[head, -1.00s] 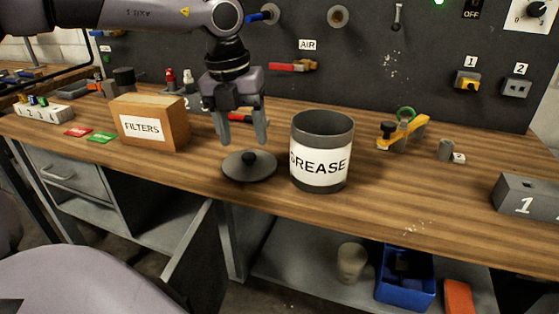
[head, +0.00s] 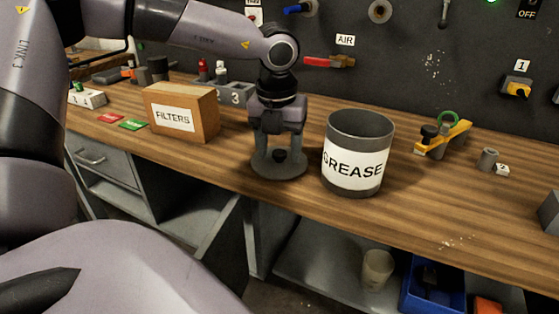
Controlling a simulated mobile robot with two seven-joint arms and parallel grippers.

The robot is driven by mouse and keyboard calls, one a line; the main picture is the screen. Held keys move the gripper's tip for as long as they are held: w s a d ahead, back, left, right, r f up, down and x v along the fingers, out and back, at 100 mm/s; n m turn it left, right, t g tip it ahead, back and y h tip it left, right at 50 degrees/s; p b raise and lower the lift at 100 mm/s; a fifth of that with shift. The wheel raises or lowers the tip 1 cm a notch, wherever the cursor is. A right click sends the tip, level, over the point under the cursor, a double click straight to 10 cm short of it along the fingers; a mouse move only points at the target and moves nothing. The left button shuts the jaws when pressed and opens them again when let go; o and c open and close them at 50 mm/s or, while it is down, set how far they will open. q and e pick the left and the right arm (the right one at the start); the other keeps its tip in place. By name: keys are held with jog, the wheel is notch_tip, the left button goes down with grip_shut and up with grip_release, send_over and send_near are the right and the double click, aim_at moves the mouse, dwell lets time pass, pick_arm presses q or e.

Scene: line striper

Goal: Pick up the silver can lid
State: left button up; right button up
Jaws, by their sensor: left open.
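The silver can lid (head: 279,171) is a dark grey disc with a black knob (head: 279,155) on top. It lies on the wooden bench, just left of the open grease can (head: 354,176). My left gripper (head: 279,157) points straight down over the lid. Its fingers are apart, one on each side of the knob, with the tips low near the lid's top. I cannot tell whether the fingers touch the knob or the lid. My right gripper is not in view.
A filters box (head: 181,113) stands left of the lid, with red and green tags (head: 132,125) beyond it. The bench's front edge is close to the lid.

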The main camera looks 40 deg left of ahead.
pick_arm(q)
jog(key=c, duration=1.1)
